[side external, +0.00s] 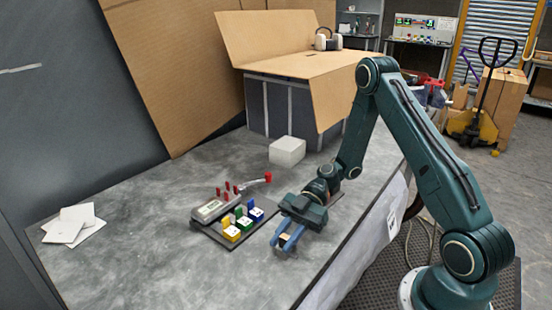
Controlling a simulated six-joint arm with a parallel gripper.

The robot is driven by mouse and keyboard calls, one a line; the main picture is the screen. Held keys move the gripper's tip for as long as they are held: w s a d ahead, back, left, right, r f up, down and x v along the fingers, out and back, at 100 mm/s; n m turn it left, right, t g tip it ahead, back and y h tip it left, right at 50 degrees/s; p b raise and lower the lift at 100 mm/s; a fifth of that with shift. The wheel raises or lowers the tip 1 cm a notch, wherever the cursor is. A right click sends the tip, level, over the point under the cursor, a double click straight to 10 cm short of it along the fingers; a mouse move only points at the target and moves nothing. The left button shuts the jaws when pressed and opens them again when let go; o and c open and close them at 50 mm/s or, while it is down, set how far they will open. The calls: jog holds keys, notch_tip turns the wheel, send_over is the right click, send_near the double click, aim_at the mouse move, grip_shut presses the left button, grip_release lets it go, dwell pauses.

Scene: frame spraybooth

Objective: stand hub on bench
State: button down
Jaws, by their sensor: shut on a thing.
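The bench (150,250) is a grey, mottled worktop running along the wall. My gripper (285,240) is low over its front part, pointing down towards the front edge. Its blue fingers are shut on a small tan piece, which I take to be the hub (285,238). The fingers and their housing hide most of the hub. I cannot tell its tilt or whether it touches the bench.
A dark board (212,232) with a grey device, red pegs and yellow, green and blue blocks lies just left of my gripper. White cards (75,224) lie at left. The front-left bench is clear.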

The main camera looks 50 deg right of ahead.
jog(key=c, duration=1.3)
grip_release()
jog(key=shift+f, duration=0.1)
jog(key=shift+o, duration=0.2)
jog(key=shift+d+r, duration=0.15)
jog(key=shift+r, duration=0.05)
jog(key=v, duration=1.1)
jog(key=shift+d+r, duration=0.1)
jog(key=shift+d, duration=0.25)
